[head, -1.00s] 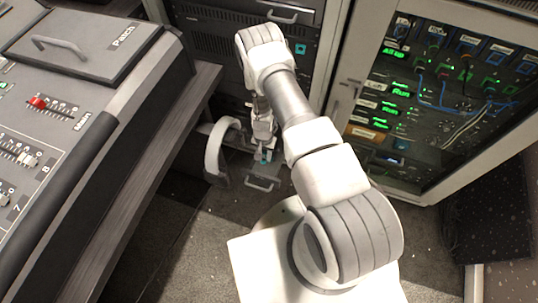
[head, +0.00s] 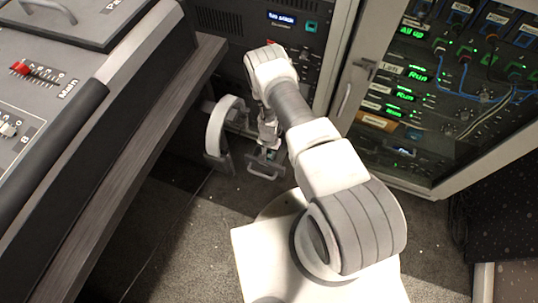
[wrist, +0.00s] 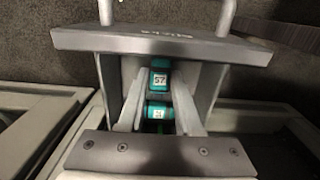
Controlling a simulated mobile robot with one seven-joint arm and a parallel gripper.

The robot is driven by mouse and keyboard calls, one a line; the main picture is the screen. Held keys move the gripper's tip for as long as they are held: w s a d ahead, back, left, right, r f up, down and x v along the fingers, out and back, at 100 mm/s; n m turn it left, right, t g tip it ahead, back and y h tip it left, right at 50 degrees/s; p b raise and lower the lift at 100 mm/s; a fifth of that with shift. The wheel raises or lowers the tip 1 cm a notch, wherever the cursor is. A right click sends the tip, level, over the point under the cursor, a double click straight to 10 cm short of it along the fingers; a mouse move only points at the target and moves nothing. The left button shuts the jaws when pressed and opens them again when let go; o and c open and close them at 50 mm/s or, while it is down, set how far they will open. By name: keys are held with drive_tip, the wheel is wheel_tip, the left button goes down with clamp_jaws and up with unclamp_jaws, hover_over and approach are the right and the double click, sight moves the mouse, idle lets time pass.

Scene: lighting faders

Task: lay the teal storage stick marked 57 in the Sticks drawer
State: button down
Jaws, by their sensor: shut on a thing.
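The teal storage stick marked 57 (wrist: 159,80) is between my fingertips in the wrist view. My gripper (wrist: 158,88) is shut on it, over the open Sticks drawer (wrist: 205,42), whose front label appears upside down. A second teal piece with a label (wrist: 157,114) shows just below it between the fingers; its mark is too small to read surely. In the head view my gripper (head: 267,146) is low at the drawer (head: 275,158), and the stick is mostly hidden. I cannot tell whether the stick touches the drawer floor.
A curved white handle-like piece (head: 222,125) stands just left of my gripper. The desk edge (head: 150,130) runs along the left. A glass-doored rack (head: 362,85) with cables stands at the right. Carpeted floor (head: 185,225) is clear in front.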

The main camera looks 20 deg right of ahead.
sight(269, 156)
drive_tip(key=shift+f, duration=0.1)
drive_tip(key=c, duration=0.6)
unclamp_jaws()
wheel_tip(269, 156, up, 12)
drive_tip(key=p, duration=0.4)
drive_tip(key=shift+r+p, duration=0.2)
drive_tip(key=shift+p, duration=0.2)
drive_tip(key=shift+s, duration=0.1)
